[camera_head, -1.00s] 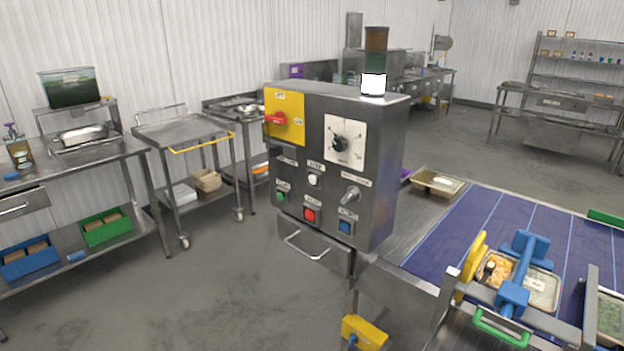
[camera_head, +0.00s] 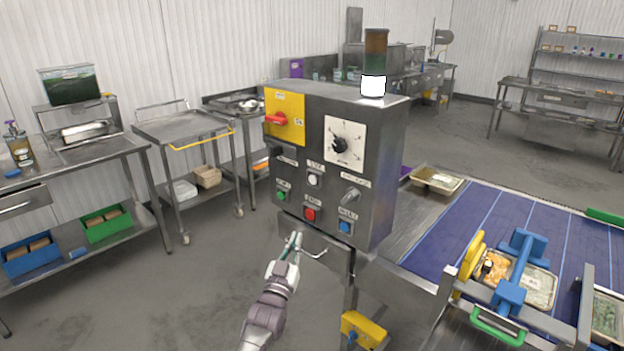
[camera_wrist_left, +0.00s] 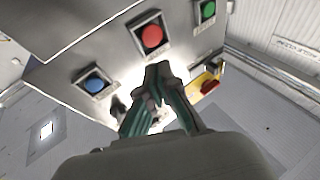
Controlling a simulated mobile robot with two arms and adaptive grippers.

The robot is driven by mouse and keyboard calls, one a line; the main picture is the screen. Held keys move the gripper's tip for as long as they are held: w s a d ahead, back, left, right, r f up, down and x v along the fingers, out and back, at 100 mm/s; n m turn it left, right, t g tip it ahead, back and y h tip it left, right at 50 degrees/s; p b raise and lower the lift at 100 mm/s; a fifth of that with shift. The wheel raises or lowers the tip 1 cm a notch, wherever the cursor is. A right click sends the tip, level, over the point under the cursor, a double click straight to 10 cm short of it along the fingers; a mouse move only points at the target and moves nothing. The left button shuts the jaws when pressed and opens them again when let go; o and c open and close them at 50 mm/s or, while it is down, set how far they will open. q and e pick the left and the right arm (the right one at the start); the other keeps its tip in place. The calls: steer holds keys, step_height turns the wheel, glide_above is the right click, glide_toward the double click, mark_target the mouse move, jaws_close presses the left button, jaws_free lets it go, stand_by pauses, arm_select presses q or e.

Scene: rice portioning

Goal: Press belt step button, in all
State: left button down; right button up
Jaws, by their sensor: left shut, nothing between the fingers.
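The control panel (camera_head: 330,165) stands upright in the middle of the head view. It carries a white button (camera_head: 313,180), a green button (camera_head: 281,196), a red button (camera_head: 310,214) and a blue button (camera_head: 345,227); their labels are too small to read surely. My left gripper (camera_head: 294,240) is shut and empty, just below the panel's lower edge near the handle. In the left wrist view the gripper (camera_wrist_left: 158,68) points towards the panel, apart from the red button (camera_wrist_left: 152,36) and blue button (camera_wrist_left: 94,82). The green button (camera_wrist_left: 208,9) shows too. The white button cannot be made out there.
A bar handle (camera_head: 318,254) sticks out under the panel close to my left gripper. A grey lever knob (camera_head: 351,194) and a red switch (camera_head: 277,119) project from the panel. The blue conveyor belt (camera_head: 480,230) lies right.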

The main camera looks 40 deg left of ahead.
mark_target(314, 179)
arm_select(q)
steer(key=s+a+r+t+y, duration=0.1)
steer(key=r, duration=0.5)
steer(key=s+a+r+n+t+y, duration=0.1)
steer(key=a+r+y, duration=0.1)
steer(key=r, duration=0.4)
steer(key=shift+s+r+n+y, duration=0.25)
steer(key=shift+n+y, duration=0.05)
steer(key=w+b, duration=0.4)
steer(key=w, duration=0.4)
steer(key=shift+w+d, duration=0.3)
steer(key=shift+w, duration=0.1)
stand_by(0.5)
steer(key=shift+w+b, duration=0.45)
steer(key=shift+b, duration=0.05)
